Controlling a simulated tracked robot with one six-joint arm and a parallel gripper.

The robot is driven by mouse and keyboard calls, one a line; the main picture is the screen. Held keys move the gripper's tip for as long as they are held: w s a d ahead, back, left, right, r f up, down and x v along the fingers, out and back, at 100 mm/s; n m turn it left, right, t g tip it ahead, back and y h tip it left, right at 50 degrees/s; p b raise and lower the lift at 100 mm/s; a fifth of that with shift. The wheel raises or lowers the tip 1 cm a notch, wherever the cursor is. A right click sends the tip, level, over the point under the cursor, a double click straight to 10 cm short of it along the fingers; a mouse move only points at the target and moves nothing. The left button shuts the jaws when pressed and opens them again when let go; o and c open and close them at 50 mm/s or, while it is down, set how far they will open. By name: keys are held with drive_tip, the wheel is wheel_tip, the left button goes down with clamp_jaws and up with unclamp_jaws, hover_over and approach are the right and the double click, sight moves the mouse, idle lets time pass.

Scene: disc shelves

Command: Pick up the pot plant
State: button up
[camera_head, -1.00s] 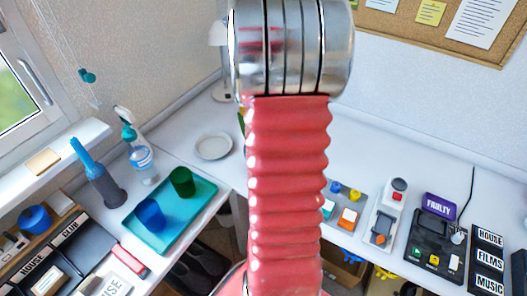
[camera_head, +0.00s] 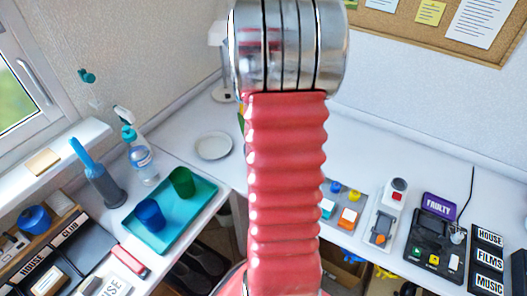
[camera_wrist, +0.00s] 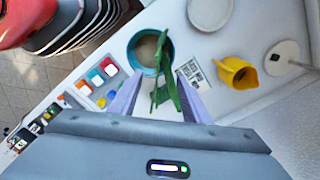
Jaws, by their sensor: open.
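The pot plant shows in the wrist view as a round teal pot (camera_wrist: 137,61) with brown soil and a green, branching plant (camera_wrist: 171,77) leaning toward the camera. My gripper (camera_wrist: 158,80) is open, with its two lilac fingers spread at the near side of the pot. In the picture the green plant lies between the fingers. I cannot tell whether either finger touches it. In the head view my red ribbed arm covers the pot and the gripper; only a sliver of green (camera_head: 241,120) shows at the arm's left edge.
In the wrist view a yellow jug (camera_wrist: 237,73) and a white round lamp base (camera_wrist: 287,57) stand right of the pot, and a white plate (camera_wrist: 209,12) lies beyond. A printed card (camera_wrist: 193,70) is close beside the pot. A button panel (camera_wrist: 97,82) lies to the left.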

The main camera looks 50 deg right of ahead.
drive_tip(key=shift+c, duration=0.4)
clamp_jaws()
drive_tip(key=shift+r, duration=0.15)
idle(0.8)
